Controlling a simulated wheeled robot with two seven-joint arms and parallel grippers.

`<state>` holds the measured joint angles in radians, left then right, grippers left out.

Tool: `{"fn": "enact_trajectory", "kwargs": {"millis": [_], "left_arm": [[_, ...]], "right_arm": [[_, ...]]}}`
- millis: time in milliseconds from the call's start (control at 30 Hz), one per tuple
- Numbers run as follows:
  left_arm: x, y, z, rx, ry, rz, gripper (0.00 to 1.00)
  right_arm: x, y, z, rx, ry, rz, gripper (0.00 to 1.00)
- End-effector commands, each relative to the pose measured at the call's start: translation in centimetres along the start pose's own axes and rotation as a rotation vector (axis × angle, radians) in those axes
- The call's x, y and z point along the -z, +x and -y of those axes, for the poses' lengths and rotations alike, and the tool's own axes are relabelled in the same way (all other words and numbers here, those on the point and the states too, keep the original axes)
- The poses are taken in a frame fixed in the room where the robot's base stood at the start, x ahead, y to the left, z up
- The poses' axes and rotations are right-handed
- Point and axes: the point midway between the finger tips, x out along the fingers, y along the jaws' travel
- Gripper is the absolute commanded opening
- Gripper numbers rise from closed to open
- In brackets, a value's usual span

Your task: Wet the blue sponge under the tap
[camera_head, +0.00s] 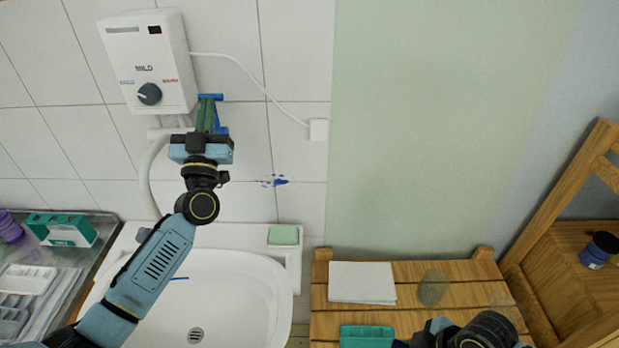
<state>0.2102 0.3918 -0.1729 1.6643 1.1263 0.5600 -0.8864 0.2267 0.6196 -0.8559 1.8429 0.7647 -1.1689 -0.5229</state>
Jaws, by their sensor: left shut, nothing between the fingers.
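My left gripper (208,112) reaches up to the wall just below and right of the water heater, above the basin. It is shut and holds nothing. Blue parts show around its fingertips; I cannot tell whether they belong to the tap, which is otherwise hidden behind the gripper. The white basin (235,285) is below, with a drain at the bottom. No water stream shows. I cannot make out a clearly blue sponge. A pale green block (283,235) lies on the basin's right back corner. My right gripper is not clearly visible; part of its arm shows at the bottom right.
The white water heater (150,62) hangs on the tiles, with a dial. A wooden bench (460,291) at right holds white paper (362,282) and a teal object (367,336). A tray counter with a green box (62,229) stands left. A wooden shelf (562,245) is far right.

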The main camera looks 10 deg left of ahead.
Motion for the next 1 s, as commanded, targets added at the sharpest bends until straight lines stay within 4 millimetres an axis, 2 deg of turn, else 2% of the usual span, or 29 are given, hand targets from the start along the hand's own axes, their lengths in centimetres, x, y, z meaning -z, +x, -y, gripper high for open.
{"fn": "enact_trajectory", "kwargs": {"millis": [267, 567, 867, 1000], "left_arm": [[0.0, 0.0, 0.0, 0.000, 0.000, -0.001, 0.00], [-0.7, 1.3, 0.0, 0.001, -0.001, 0.000, 0.00], [-0.5, 1.4, 0.1, 0.001, -0.001, -0.004, 0.00], [0.2, 1.2, -0.2, -0.002, -0.004, -0.005, 0.00]], "right_arm": [[0.0, 0.0, 0.0, 0.000, 0.000, 0.000, 0.26], [0.1, -0.3, 0.0, 0.000, 0.000, 0.000, 0.26], [0.2, -0.4, 0.0, 0.000, 0.000, 0.000, 0.26], [0.5, -1.1, 0.0, 0.000, 0.000, 0.000, 0.26]]}}
